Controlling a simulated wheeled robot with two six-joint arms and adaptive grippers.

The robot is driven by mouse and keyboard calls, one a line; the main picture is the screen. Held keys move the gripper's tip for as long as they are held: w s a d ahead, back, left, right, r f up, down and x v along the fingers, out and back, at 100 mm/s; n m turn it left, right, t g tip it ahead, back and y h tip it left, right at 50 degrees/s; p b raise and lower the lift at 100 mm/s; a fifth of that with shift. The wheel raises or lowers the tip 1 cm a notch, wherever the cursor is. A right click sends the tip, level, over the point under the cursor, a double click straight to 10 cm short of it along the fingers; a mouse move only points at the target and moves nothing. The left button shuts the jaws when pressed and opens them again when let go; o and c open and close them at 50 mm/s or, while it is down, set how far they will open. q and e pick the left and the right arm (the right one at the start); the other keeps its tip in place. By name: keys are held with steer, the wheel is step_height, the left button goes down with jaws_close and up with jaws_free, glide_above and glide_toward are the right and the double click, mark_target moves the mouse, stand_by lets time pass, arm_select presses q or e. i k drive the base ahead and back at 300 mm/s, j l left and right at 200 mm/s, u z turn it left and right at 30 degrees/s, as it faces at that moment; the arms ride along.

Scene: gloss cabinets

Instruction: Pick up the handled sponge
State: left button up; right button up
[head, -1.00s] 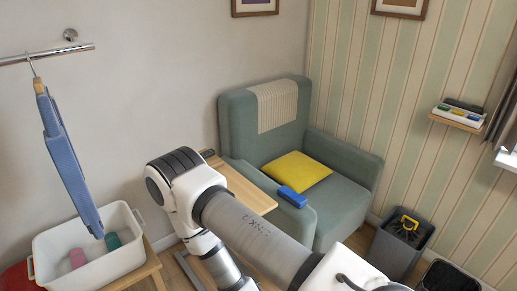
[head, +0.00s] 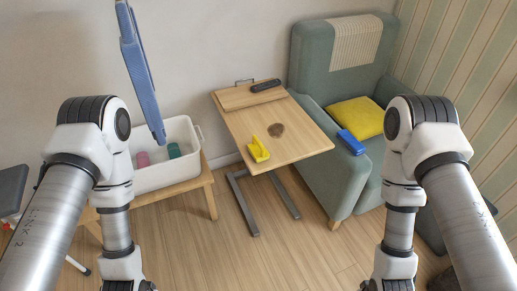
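A small yellow piece with an upright part (head: 258,150) stands near the front left edge of the wooden side table (head: 305,143). A blue block-like piece (head: 351,142) lies on the armchair's near armrest. Either could be the handled sponge; I cannot tell which at this size. My two arms come down at the left and right of the head view. Their ends run out of the bottom of the picture, so neither gripper's fingers show. Both arms are apart from the table top and from these two pieces.
A white tub (head: 165,178) with a pink and a green item stands on a wooden bench (head: 207,182). The green armchair (head: 316,62) holds a yellow cushion (head: 356,118). A dark object (head: 265,86) lies on the table. Floor before the table is clear.

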mark_target(258, 152)
steer(key=i+j, duration=1.3)
steer(key=j, duration=0.15)
